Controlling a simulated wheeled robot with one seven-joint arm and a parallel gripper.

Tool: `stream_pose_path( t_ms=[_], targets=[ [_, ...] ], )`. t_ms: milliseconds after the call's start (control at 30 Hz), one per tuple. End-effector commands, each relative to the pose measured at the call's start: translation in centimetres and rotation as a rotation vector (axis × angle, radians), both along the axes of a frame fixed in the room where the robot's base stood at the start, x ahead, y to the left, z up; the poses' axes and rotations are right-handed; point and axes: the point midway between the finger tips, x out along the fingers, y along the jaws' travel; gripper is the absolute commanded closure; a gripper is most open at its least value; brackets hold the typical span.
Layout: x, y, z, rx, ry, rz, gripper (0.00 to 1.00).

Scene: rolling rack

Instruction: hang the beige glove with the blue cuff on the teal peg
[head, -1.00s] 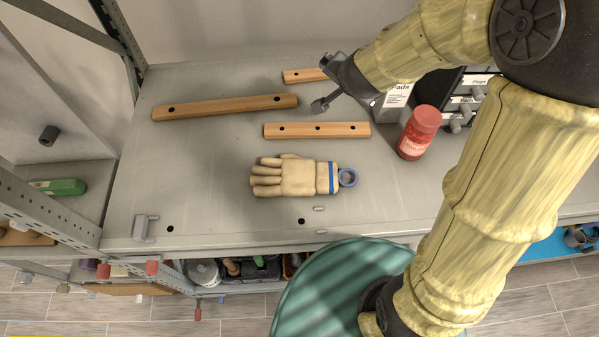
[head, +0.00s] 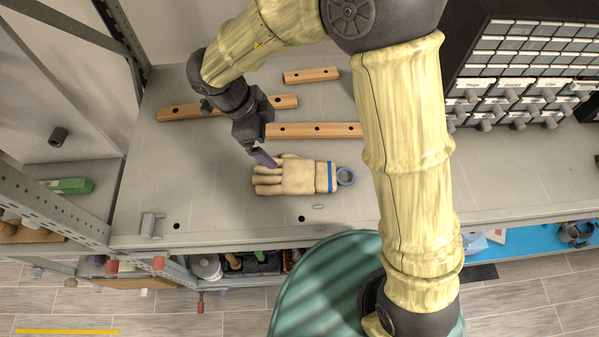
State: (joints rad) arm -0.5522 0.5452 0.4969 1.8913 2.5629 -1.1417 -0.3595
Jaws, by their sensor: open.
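The beige glove (head: 290,178) lies flat on the grey shelf, fingers to the left. Its blue cuff band (head: 332,177) is at the right end, with a blue-grey ring (head: 346,176) beyond it. My gripper (head: 264,158) points down at the upper edge of the glove's fingers. It is open and holds nothing; only one finger shows clearly, and whether it touches the glove I cannot tell. I cannot make out a teal peg. Small pegs, including a red one (head: 158,263), stick out along the rack's lower left rail.
Wooden strips with holes (head: 312,130) lie behind the glove. A grey bracket (head: 150,225) stands at the shelf's front left. A drawer cabinet (head: 520,70) is at the right. The rack's metal post (head: 50,205) bounds the left.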

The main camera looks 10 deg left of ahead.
Motion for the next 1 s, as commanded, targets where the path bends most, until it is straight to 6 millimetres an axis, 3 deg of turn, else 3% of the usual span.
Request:
stream_pose_path(
  t_ms=[100, 467, 1000],
  targets=[
    [-0.8, 0.3, 0.0, -0.004, 0.029, -0.013, 0.0],
    [-0.7, 0.0, -0.5, -0.006, 0.028, -0.013, 0.0],
    [-0.3, -3.5, -8.7, -0.009, 0.028, -0.011, 0.0]
  ],
)
